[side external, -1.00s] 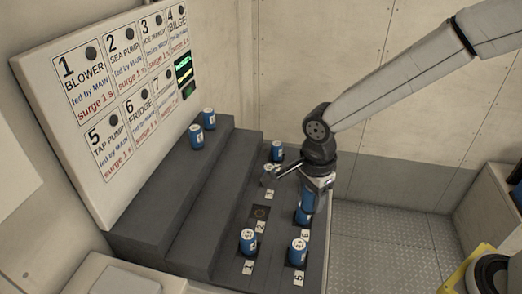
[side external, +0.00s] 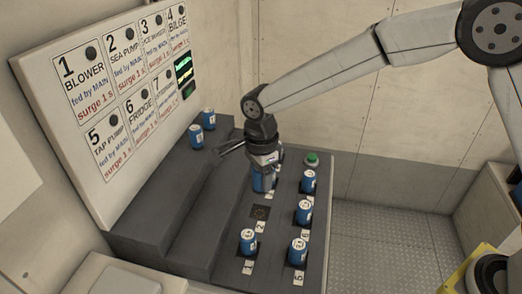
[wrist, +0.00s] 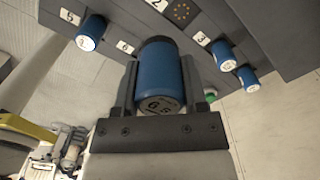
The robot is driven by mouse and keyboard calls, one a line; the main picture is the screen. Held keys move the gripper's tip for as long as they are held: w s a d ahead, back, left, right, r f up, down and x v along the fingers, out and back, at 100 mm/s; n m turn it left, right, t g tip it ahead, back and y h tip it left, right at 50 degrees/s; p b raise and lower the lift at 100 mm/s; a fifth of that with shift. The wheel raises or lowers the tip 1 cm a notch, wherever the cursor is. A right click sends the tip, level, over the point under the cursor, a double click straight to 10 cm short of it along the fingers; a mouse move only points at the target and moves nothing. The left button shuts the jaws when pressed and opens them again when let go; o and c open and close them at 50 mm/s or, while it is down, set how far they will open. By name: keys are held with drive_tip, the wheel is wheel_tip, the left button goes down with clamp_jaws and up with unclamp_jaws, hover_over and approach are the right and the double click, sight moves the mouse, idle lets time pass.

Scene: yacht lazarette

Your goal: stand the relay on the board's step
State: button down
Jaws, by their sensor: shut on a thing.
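In the wrist view, my gripper (wrist: 160,95) has a jaw on each side of the held relay (wrist: 158,75), whose pale marked end faces the camera. I cannot tell if the relay's lower end touches anything. An empty socket (side external: 260,212) lies by label 2.
Several relays stand in the lower deck, including ones near the front (side external: 248,241) (side external: 298,250) and along the right edge (side external: 304,212) (side external: 309,180). A green button (side external: 312,159) is at the back. A labelled panel (side external: 130,90) leans behind the steps.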

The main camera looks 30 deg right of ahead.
drive_tip(key=w+a, duration=0.8)
drive_tip(key=w, duration=0.1)
drive_tip(key=shift+f, duration=0.15)
drive_tip(key=shift+a+f, duration=0.1)
drive_tip(key=shift+f, duration=0.15)
drive_tip(key=shift+f, duration=3.5)
drive_tip(key=shift+f, duration=0.1)
drive_tip(key=shift+c, duration=0.3)
unclamp_jaws()
